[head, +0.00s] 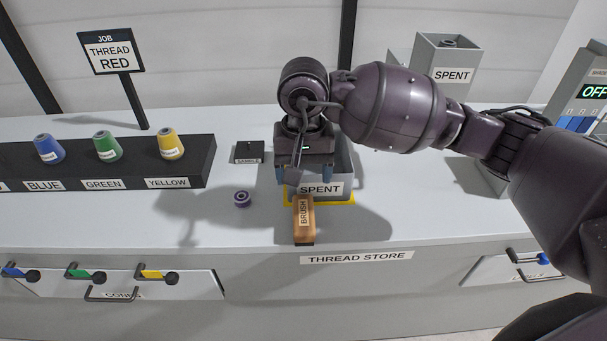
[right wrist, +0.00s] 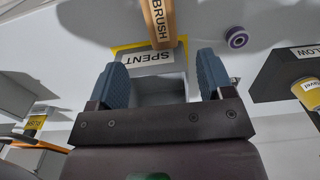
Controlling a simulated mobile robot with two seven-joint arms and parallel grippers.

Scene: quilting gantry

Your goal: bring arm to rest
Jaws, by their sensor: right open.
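My right arm comes in from the right in the head view and bends over the middle of the counter. Its right gripper (head: 311,174) points down over the near grey SPENT bin (head: 320,188). In the right wrist view the right gripper (right wrist: 160,76) has its two blue fingers apart, with nothing between them. The SPENT bin (right wrist: 155,58) shows beyond and between the fingers, and its visible inside looks empty. In the head view my arm hides much of that bin. My left gripper is not in view.
A wooden brush (head: 304,222) lies in front of the near bin, with a purple spool (head: 242,198) to its left. A black rack (head: 190,178) holds blue, green and yellow cones. Another SPENT bin (head: 452,92) stands behind my arm. Bare counter (head: 420,220) lies right of the brush.

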